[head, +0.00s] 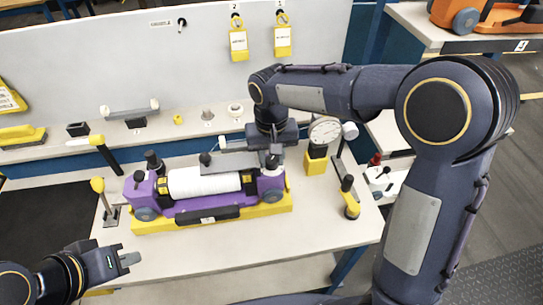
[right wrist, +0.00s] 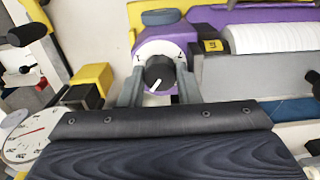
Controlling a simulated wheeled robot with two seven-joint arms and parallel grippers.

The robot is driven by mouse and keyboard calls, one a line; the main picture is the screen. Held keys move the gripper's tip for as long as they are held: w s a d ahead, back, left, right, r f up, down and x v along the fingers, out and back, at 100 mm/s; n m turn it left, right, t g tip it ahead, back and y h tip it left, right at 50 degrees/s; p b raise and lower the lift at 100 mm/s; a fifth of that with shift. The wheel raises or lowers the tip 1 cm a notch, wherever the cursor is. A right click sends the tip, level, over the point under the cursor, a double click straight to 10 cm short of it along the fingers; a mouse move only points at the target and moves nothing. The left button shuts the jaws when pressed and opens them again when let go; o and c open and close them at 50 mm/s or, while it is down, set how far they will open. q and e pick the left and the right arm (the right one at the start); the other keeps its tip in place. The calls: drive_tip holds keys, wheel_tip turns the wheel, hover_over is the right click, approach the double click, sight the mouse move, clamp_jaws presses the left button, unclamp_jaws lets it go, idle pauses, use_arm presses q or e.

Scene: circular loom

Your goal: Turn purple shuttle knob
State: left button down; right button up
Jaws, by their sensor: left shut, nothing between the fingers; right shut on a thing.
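The purple shuttle (head: 190,207) lies on a yellow base on the workbench, with a white roll (head: 203,182) in its middle. In the right wrist view its purple end (right wrist: 150,40) carries a white dial plate with a dark round knob (right wrist: 160,72). The knob's white pointer line points down-left in that view. My right gripper (right wrist: 159,85) is shut on the knob, one finger on each side; in the head view it is over the shuttle's right end (head: 271,160). My left gripper (head: 130,259) is shut and empty, near the bench's front left, apart from the shuttle.
A round gauge (head: 325,130) on a yellow block stands right of the shuttle, close to my right arm. A yellow-and-black handled tool (head: 349,197) stands further right. A yellow-topped lever (head: 98,186) stands to the left. The front of the bench is clear.

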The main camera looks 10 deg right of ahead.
drive_tip(key=shift+m, duration=0.3)
idle(0.4)
drive_tip(key=o, duration=1)
